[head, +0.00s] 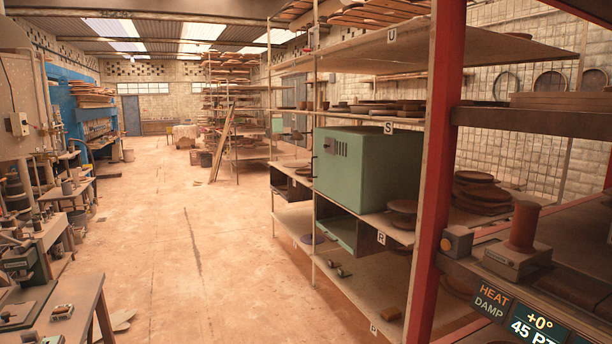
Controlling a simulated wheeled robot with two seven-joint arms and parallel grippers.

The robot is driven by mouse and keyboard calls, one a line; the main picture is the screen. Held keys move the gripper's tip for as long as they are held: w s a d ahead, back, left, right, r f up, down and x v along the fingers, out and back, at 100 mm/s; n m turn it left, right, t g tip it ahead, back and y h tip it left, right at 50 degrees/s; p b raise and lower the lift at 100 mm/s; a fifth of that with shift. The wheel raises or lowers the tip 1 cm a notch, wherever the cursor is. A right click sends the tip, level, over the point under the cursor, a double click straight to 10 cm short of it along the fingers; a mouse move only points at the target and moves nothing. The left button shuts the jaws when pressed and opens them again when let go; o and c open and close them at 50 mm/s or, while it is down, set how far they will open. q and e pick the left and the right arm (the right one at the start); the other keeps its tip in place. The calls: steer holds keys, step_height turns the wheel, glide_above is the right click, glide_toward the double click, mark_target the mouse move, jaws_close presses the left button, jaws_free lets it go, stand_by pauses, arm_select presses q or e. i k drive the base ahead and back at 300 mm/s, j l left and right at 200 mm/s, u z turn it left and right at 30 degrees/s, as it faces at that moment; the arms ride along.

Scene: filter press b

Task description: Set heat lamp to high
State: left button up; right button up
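A dark label plate (490,300) reading "HEAT" and "DAMP" is at the lower right of the head view. A grey block with a brown cylindrical top (523,228) stands on the ledge above the display. I cannot make out a heat lamp or its setting. Neither of my grippers is in view.
A red post (437,150) rises close by on the right. Behind it, metal shelving (399,46) holds a green box (367,165) and brown discs (478,190). Workbenches (68,312) line the left. The floor aisle (190,230) between is mostly clear.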

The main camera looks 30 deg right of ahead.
mark_target(296, 135)
steer(key=i+l+z, duration=0.1)
steer(key=i+z, duration=0.3)
steer(key=i, duration=0.35)
steer(key=i+z, duration=0.1)
steer(key=i, duration=0.6)
steer(key=i+z, duration=0.15)
steer(key=i, duration=0.6)
steer(key=i+j+z, duration=0.1)
steer(key=i, duration=0.6)
steer(key=i+j+z, duration=0.5)
steer(key=i, duration=0.2)
steer(key=i+j+z, duration=0.5)
steer(key=i+j, duration=0.45)
steer(key=i, duration=0.15)
steer(key=i+j, duration=0.45)
steer(key=i+j+u, duration=0.1)
steer(key=i+j, duration=0.3)
steer(key=i, duration=0.3)
steer(key=i+j, duration=0.4)
steer(key=i, duration=0.15)
